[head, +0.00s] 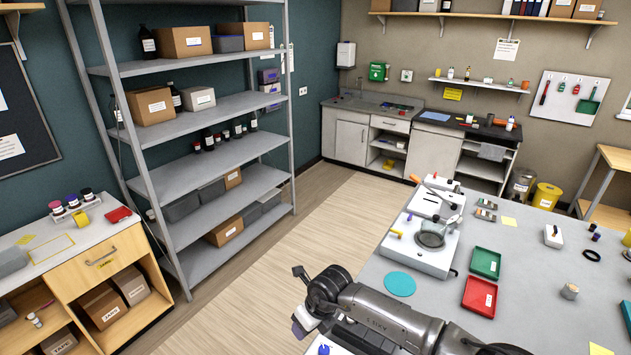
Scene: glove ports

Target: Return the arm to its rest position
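One arm of mine comes in from the bottom right and reaches left past the near edge of the grey bench (380,262). I take it to be my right arm. At its far end is a dark jointed part with a small dark piece sticking out to the upper left. A pale purple-tipped part shows below it. I cannot make out two separate fingertips or anything held there. My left arm and gripper are out of view.
The bench carries a white device with a round dish (430,240), a teal disc (400,284), a green tray (485,263) and a red tray (479,296). A grey shelf rack (215,155) stands left. A wooden cabinet (105,262) is at lower left. Floor between is clear.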

